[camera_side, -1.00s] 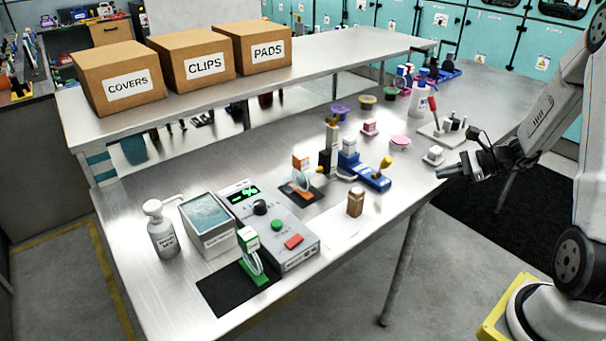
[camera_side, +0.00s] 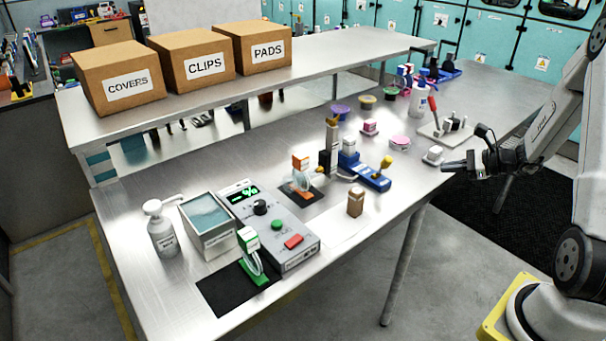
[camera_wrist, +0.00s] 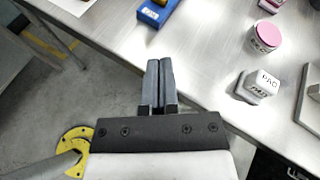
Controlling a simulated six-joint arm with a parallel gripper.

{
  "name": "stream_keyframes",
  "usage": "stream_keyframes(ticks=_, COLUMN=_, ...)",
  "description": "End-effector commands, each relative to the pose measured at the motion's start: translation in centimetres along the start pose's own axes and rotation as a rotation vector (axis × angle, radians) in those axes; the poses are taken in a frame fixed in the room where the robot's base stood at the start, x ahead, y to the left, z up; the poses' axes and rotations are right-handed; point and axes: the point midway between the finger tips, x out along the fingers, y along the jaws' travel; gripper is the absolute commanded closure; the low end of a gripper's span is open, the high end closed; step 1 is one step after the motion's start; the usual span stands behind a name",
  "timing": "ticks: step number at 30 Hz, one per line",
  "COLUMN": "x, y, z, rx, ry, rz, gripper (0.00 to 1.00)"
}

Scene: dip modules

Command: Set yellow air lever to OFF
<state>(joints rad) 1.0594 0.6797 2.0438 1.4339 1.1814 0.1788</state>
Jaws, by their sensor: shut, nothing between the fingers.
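The yellow-knobbed lever (camera_side: 386,162) stands on a blue block (camera_side: 374,181) near the front edge of the steel bench. I cannot read its position marks.
A white PAD block (camera_side: 433,156) lies close to my gripper, with a pink-topped tub (camera_side: 399,142) behind it. A plate with a red-handled lever (camera_side: 433,104) is farther back. Bare bench lies between the gripper and the lever.

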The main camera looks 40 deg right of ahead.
Motion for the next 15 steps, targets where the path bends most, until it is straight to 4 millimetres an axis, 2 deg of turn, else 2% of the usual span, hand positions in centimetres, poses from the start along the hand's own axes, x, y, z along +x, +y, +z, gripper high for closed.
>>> stream_keyframes(ticks=15, x=7.4, y=0.1, z=0.0, rx=0.000, ry=-0.001, rz=0.006, gripper=1.00)
